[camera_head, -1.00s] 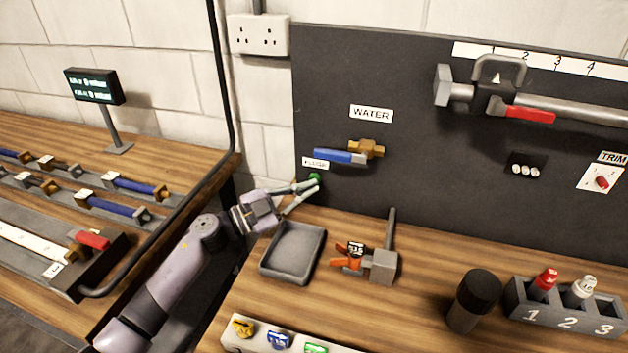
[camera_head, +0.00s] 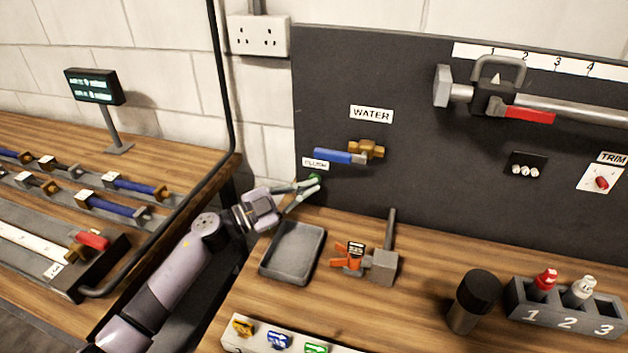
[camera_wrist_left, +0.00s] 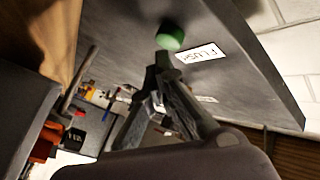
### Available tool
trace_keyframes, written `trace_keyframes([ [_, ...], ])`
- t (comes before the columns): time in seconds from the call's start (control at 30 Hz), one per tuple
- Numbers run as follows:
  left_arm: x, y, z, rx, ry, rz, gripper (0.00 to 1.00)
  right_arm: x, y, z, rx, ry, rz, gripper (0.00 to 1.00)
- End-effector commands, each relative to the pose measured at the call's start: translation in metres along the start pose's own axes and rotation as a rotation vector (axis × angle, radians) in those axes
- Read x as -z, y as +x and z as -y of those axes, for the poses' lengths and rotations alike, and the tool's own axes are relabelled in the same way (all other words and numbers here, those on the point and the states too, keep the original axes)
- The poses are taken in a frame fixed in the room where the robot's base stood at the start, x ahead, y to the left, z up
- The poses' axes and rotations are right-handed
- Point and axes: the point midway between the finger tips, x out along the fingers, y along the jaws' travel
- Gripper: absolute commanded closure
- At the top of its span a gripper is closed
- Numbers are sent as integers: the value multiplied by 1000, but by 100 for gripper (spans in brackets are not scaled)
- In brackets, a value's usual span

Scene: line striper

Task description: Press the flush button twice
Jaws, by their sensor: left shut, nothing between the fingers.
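The green flush button (camera_head: 314,179) is on the dark panel, just under the small FLUSH label (camera_head: 316,164). In the left wrist view the green button (camera_wrist_left: 170,37) stands out from the panel beside the FLUSH label (camera_wrist_left: 201,54). My left gripper (camera_head: 316,185) is shut and empty. Its fingertips are at the button in the head view and partly cover it. In the left wrist view the fingertips (camera_wrist_left: 163,58) are right at the button's edge; I cannot tell if they touch it. My right gripper is not in view.
A blue-handled water valve (camera_head: 340,157) is mounted just above the button. A grey tray (camera_head: 268,264) lies on the bench below my left gripper. An orange-handled tool (camera_head: 348,260) and a grey block with an upright bar (camera_head: 384,266) stand to its right.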

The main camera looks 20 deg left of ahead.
Motion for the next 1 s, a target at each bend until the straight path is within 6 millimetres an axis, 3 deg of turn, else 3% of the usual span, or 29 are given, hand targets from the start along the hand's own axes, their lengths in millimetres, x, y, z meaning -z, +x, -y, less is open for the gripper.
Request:
trace_keyframes([
  [1.0, -6, 7, 5, 0, -2, 1, 100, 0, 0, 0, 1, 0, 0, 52],
])
